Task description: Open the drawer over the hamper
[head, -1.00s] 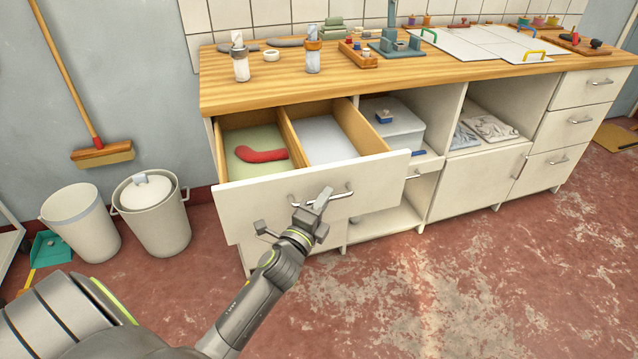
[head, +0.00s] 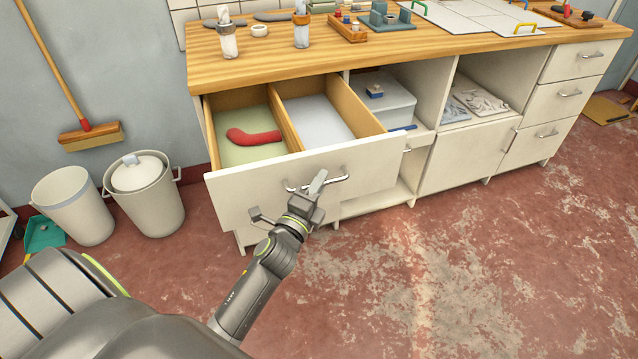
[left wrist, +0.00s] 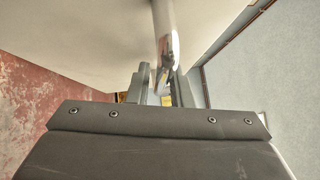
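The drawer (head: 250,190) at the left end of the counter is pulled out. Its divided inside shows a red curved item (head: 254,136) on a green base at left and a pale compartment at right. My left gripper (head: 316,186) is at the metal bar handle (head: 335,179) on the white drawer front. In the left wrist view, the handle bar (left wrist: 164,30) runs between the two fingers (left wrist: 163,88), which appear closed around it. A pale lower front (head: 244,235) under the drawer is mostly hidden. My right gripper is out of view.
The wooden counter (head: 400,48) carries bottles, a caddy and white panels. Open shelves (head: 376,195) and more drawers (head: 553,134) lie to the right. A lidded bin (head: 150,205), an open bin (head: 75,210) and a broom (head: 90,135) stand left.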

